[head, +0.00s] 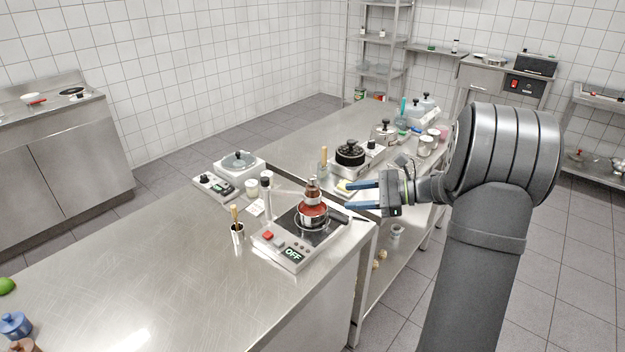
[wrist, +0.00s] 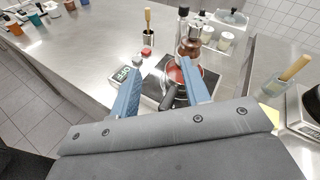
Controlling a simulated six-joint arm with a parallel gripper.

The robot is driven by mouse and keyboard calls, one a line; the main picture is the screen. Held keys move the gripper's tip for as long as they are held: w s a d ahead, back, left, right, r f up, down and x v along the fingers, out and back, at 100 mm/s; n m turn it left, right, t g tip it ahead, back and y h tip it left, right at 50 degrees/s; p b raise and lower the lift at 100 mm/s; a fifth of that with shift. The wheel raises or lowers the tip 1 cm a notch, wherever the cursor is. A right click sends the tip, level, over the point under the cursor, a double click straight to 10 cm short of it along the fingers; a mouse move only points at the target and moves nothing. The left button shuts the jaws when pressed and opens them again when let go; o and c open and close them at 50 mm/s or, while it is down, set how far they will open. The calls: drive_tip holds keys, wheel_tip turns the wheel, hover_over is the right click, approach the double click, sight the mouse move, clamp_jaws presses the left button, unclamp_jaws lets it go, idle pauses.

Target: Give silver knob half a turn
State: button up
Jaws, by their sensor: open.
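The silver knob (head: 279,245) is small and sits on the front panel of a hotplate (head: 262,241), between a red button (head: 268,235) and a display (head: 293,255) reading OFF. In the wrist view the silver knob (wrist: 137,60) shows between the red button (wrist: 146,51) and the lit display (wrist: 123,75), just beyond the left fingertip. My gripper (head: 348,196) is open and empty, above and to the right of the hotplate in the head view. Its two blue fingers (wrist: 160,65) are apart in the wrist view. The knob's pointer is too small to read.
A pot with red contents (head: 312,217) and a bottle-like vessel stand on the hotplate. A tall pepper-mill-like item (head: 266,190) stands behind it and a brush holder (head: 237,233) to its left. A scale-like device (head: 239,164) is farther back. The counter's left is mostly clear.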

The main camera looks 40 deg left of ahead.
drive_tip(key=w+d+m+t+y, duration=0.2)
drive_tip(key=w+d+m+y, duration=0.1)
drive_tip(key=w+m, duration=0.15)
drive_tip(key=m, duration=0.1)
approach(312, 176)
drive_tip(key=shift+y, duration=0.4)
drive_tip(key=x, duration=0.3)
drive_tip(key=f+x, duration=0.1)
drive_tip(key=x, duration=0.5)
drive_tip(key=shift+s+a+f, duration=0.2)
drive_tip(key=shift+a+f, duration=0.1)
drive_tip(key=shift+a, duration=0.05)
clamp_jaws()
